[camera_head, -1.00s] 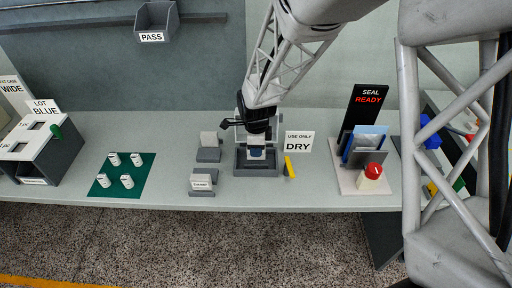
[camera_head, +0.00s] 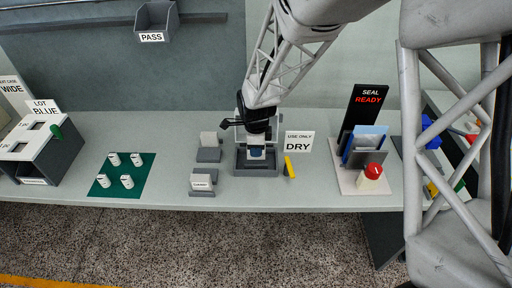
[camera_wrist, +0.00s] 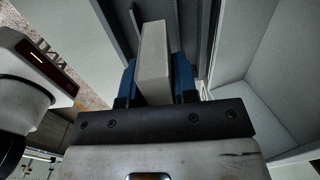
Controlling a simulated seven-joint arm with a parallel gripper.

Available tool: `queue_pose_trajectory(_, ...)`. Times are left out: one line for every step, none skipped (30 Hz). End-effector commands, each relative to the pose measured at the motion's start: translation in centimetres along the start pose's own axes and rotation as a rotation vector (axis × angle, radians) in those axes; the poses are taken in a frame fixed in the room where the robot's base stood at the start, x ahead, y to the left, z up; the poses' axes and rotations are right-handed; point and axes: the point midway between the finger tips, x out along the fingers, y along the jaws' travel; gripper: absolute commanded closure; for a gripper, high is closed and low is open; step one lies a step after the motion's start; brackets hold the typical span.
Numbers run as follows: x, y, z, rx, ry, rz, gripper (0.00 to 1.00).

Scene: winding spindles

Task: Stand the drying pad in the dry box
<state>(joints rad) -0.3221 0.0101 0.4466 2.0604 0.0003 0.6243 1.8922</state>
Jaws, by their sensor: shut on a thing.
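My gripper (camera_head: 257,153) points down into the dark grey dry box (camera_head: 256,172), which stands beside the "USE ONLY DRY" sign. In the wrist view its blue fingers (camera_wrist: 157,80) are shut on a pale flat pad (camera_wrist: 152,55), seen nearly edge-on between them. In the head view the arm and fingers hide most of the pad. The dark walls of the box (camera_wrist: 188,30) show around the pad in the wrist view. I cannot tell whether the pad's lower edge touches the box floor.
Two pale blocks, one behind (camera_head: 208,139) and one in front (camera_head: 202,181), sit in grey holders left of the box. A yellow piece (camera_head: 289,166) stands close on its right. Further right is the seal station (camera_head: 350,180); left is a green mat (camera_head: 123,176) with several white cylinders.

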Motion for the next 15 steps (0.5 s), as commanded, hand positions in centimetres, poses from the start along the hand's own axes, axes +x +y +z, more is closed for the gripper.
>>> queue_pose_trajectory(0.02, 0.00, 0.00, 0.000, 0.000, 0.000, 0.96)
queue_pose_trajectory(0.04, 0.00, 0.00, 0.000, 0.000, 0.000, 0.96)
queue_pose_trajectory(0.07, 0.00, 0.00, 0.000, 0.000, 0.000, 0.96)
queue_pose_trajectory(0.10, 0.00, 0.00, 0.000, 0.000, 0.000, 0.96)
queue_pose_trajectory(0.13, 0.00, 0.00, 0.000, 0.000, 0.000, 0.96)
queue_pose_trajectory(0.19, 0.00, 0.00, 0.000, 0.000, 0.000, 0.96)
queue_pose_trajectory(0.23, 0.00, 0.00, 0.000, 0.000, 0.000, 0.96)
queue_pose_trajectory(0.28, 0.00, 0.00, 0.000, 0.000, 0.000, 0.96)
queue_pose_trajectory(0.35, 0.00, 0.00, 0.000, 0.000, 0.000, 0.96)
queue_pose_trajectory(0.41, 0.00, 0.00, 0.000, 0.000, 0.000, 0.96)
queue_pose_trajectory(0.46, 0.00, 0.00, 0.000, 0.000, 0.000, 0.96)
queue_pose_trajectory(0.53, 0.00, 0.00, 0.000, 0.000, 0.000, 0.96)
queue_pose_trajectory(0.59, 0.00, 0.00, 0.000, 0.000, 0.001, 0.96)
queue_pose_trajectory(0.64, 0.01, 0.00, 0.000, 0.000, 0.001, 0.96)
queue_pose_trajectory(0.71, 0.01, 0.00, 0.000, 0.000, 0.001, 0.96)
